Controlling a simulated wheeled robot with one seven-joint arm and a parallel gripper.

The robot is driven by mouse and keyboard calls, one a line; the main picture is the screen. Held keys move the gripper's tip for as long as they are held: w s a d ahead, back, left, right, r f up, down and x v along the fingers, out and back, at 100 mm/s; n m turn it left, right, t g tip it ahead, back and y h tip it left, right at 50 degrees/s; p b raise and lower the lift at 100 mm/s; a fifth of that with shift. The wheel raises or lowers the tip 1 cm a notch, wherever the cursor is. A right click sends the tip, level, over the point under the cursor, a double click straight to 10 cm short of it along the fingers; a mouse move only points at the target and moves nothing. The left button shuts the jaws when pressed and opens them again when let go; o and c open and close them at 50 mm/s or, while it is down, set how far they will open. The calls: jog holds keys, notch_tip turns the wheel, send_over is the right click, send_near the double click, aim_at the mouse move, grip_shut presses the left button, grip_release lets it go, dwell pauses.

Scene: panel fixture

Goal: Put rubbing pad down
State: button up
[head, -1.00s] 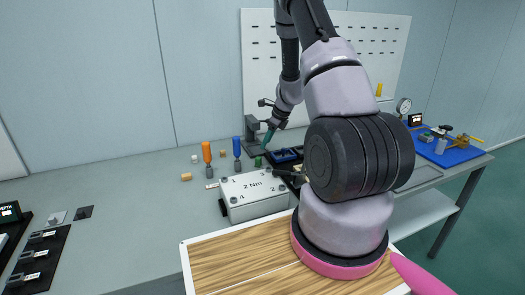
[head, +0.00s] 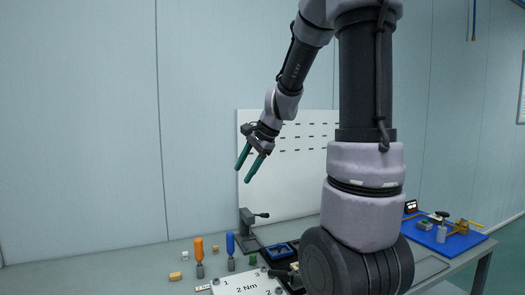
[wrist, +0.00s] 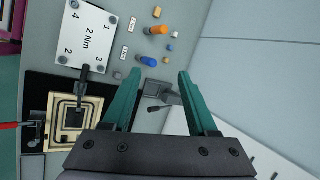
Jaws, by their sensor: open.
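My gripper (head: 245,174) is raised well above the bench in the head view, in front of the white pegboard. Its two teal fingers are apart. The wrist view also shows the gripper (wrist: 157,75) open, with nothing between the fingers. Small tan blocks lie on the bench in the head view, one at the left (head: 175,276) and one farther back (head: 216,248). A tan block (wrist: 157,12) also shows in the wrist view. I cannot tell whether any of these is the rubbing pad. Nothing touches the fingers.
A grey-white box marked "2 Nm" (head: 246,284) stands on the bench near an orange-handled driver (head: 198,250) and a blue-handled driver (head: 230,246). A dark stand with a lever (head: 248,222) is behind. A cream fixture (wrist: 75,115) shows in the wrist view. The air around my gripper is clear.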

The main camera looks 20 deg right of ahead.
jog(key=s+a+r+n+t+h, duration=0.1)
jog(key=s+r+n, duration=0.3)
jog(key=s, duration=0.5)
jog(key=s+a+r+n+t+h, duration=0.1)
jog(key=s+r+n, duration=0.3)
jog(key=s, duration=0.5)
jog(key=shift+s+a+r+n, duration=0.2)
jog(key=shift+s+r+n, duration=0.2)
jog(key=shift+n, duration=0.8)
jog(key=shift+w, duration=0.1)
